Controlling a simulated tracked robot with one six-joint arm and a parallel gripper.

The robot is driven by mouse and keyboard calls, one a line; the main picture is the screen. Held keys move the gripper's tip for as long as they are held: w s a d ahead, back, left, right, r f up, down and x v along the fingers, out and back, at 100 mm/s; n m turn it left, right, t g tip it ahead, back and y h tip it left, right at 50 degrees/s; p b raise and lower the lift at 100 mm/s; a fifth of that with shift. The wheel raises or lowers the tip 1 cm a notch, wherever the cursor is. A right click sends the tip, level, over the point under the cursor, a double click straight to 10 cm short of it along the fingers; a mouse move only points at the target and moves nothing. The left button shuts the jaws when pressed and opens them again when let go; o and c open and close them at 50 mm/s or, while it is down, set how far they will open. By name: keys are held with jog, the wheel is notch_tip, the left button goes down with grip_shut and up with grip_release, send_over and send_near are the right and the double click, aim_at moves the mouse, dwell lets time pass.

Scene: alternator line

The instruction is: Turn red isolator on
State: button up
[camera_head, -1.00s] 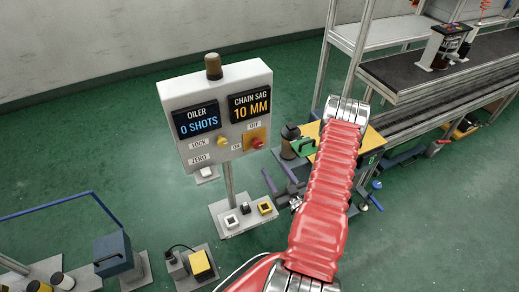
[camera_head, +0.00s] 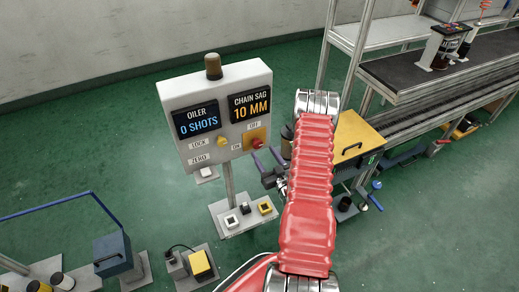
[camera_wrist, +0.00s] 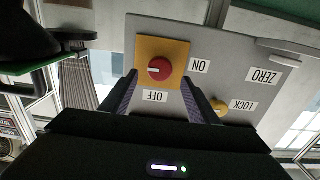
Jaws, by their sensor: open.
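The red isolator (camera_head: 257,144) is a round red knob on a yellow-orange plate (camera_head: 248,135), low on the right of the white panel (camera_head: 215,95). In the wrist view the knob (camera_wrist: 160,68) appears upside down, with a short white mark pointing left. The ON label (camera_wrist: 200,66) is to its right and the OFF label (camera_wrist: 155,97) below it. My gripper (camera_head: 265,157) is open and empty, just in front of the panel. In the wrist view its fingers (camera_wrist: 160,78) frame the knob on both sides; contact cannot be told.
A yellow LOCK knob (camera_head: 222,142) and ZERO label (camera_head: 199,160) sit left of the isolator. A brown beacon (camera_head: 213,66) tops the panel. A yellow-topped cabinet (camera_head: 352,140) and conveyor (camera_head: 440,70) stand to the right. Small pedestals stand on the green floor.

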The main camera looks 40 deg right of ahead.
aim_at(259, 145)
jog(key=shift+x, duration=2.2)
